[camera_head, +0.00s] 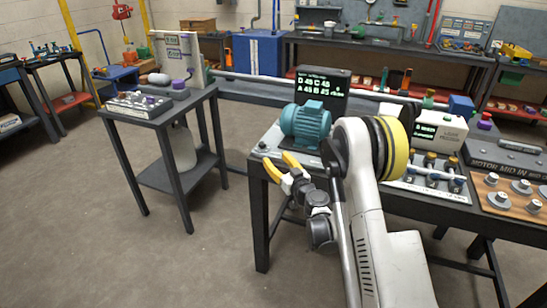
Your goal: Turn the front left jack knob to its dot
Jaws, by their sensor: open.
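A teal motor (305,122) stands on a light base plate (271,140) near the left end of the workbench. A small pale shape (262,146) sits at the plate's front left corner; it may be the front left jack knob, but it is too small to make out a dot or its angle. My gripper (274,159) has yellow fingers spread open and empty, in front of the bench's left front edge, close to that corner in the picture. I cannot tell whether it touches anything. My arm hides the plate's right side.
A black display (322,83) with green letters and numbers stands behind the motor. A panel with several bottle-like parts (430,178) and a wooden board (510,195) lie to the right. A separate dark table (158,112) stands left, with open floor between.

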